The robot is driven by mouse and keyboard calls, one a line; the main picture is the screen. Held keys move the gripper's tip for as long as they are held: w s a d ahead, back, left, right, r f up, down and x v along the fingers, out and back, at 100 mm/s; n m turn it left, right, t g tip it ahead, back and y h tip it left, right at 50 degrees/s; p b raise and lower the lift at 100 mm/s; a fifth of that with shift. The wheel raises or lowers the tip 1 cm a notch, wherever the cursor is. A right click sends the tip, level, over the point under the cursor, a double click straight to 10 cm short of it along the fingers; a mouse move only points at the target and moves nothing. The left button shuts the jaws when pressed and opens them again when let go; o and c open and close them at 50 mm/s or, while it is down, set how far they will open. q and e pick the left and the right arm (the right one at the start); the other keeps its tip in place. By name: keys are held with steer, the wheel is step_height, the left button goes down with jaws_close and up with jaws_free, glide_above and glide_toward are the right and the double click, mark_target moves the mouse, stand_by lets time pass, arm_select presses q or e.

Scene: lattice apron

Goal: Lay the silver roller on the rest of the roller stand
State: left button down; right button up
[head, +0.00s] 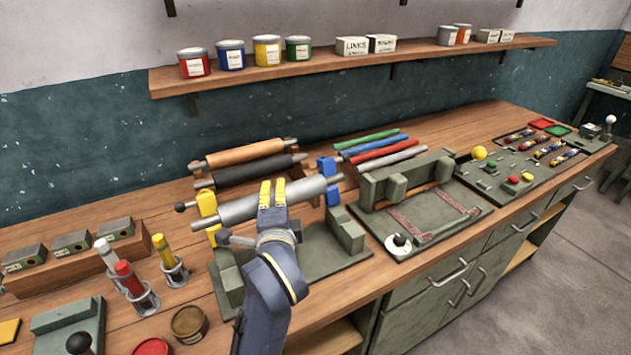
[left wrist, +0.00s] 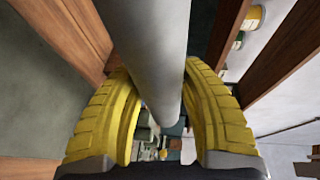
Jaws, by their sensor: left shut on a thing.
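The silver roller (head: 235,208) is a thick grey cylinder with thin end shafts, held nearly level and slanting up to the right. My left gripper (head: 272,193) is shut on it around its middle. The left wrist view shows the roller (left wrist: 155,60) between both yellow fingers (left wrist: 158,118). Below is a green base with end blocks, which looks like the roller stand (head: 345,229). A yellow upright (head: 207,207) and a blue upright (head: 332,194) stand near the roller's ends. I cannot tell whether the roller touches them. My right gripper is not in view.
An orange roller (head: 245,153) and a black roller (head: 245,171) lie just behind. Coloured rods (head: 375,147) lie behind to the right. A green fixture (head: 430,215) stands right of the stand. Upright markers (head: 128,277) and a brown tin (head: 189,324) stand front left.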

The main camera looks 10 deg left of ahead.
arm_select(q)
steer(key=shift+d+f, duration=0.5)
steer(key=shift+d, duration=0.25)
steer(key=shift+d+f, duration=0.5)
steer(key=shift+d, duration=0.2)
steer(key=shift+f, duration=4.8)
steer(key=shift+f, duration=0.1)
steer(key=c, duration=0.8)
jaws_free()
steer(key=shift+f, duration=0.1)
